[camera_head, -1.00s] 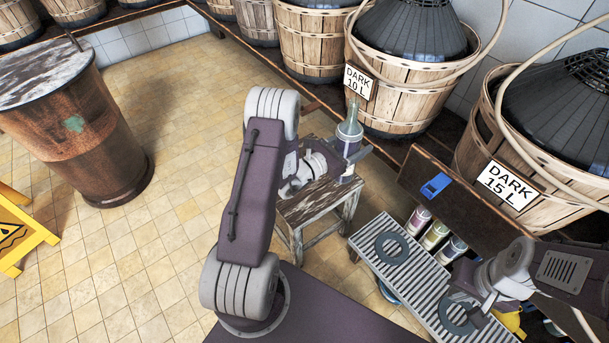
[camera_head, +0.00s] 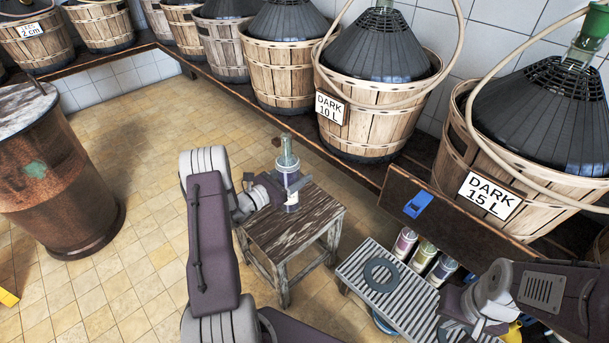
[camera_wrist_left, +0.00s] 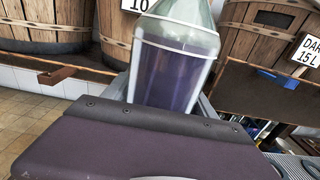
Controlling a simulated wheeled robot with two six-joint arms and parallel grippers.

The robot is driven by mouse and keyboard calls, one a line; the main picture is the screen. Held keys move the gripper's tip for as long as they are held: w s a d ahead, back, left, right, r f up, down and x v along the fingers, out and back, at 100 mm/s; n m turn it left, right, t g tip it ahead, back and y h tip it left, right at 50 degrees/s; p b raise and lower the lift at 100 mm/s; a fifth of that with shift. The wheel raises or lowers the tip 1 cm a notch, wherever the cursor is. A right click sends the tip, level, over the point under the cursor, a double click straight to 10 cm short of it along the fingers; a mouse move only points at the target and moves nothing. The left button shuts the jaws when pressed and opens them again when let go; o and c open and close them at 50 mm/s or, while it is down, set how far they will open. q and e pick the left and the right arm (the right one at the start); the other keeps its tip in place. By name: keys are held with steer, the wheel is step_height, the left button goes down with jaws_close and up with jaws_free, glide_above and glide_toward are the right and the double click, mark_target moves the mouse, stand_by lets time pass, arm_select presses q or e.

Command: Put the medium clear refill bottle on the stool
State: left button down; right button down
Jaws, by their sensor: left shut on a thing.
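The clear refill bottle (camera_head: 288,162), with a greenish neck and purple-grey lower part, is upright in my left gripper (camera_head: 287,190). The gripper is shut around its lower body. In the left wrist view the bottle (camera_wrist_left: 175,62) fills the space between the fingers, its base hidden by the gripper. In the head view the bottle overlaps the back left part of the worn wooden stool's top (camera_head: 310,225). I cannot tell whether its base touches the stool. My right gripper (camera_head: 470,322) is low at the right over the slatted rack; its fingers are unclear.
A slatted metal rack (camera_head: 372,298) with grey rings stands right of the stool, several labelled bottles (camera_head: 424,257) behind it. Basketed demijohns (camera_head: 378,95) line the back bench. A rusty barrel (camera_head: 60,180) stands left.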

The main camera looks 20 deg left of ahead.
arm_select(q)
steer(key=shift+f+b, duration=1)
steer(key=shift+f, duration=0.85)
steer(key=shift+f, duration=0.2)
steer(key=shift+c, duration=1.3)
jaws_free()
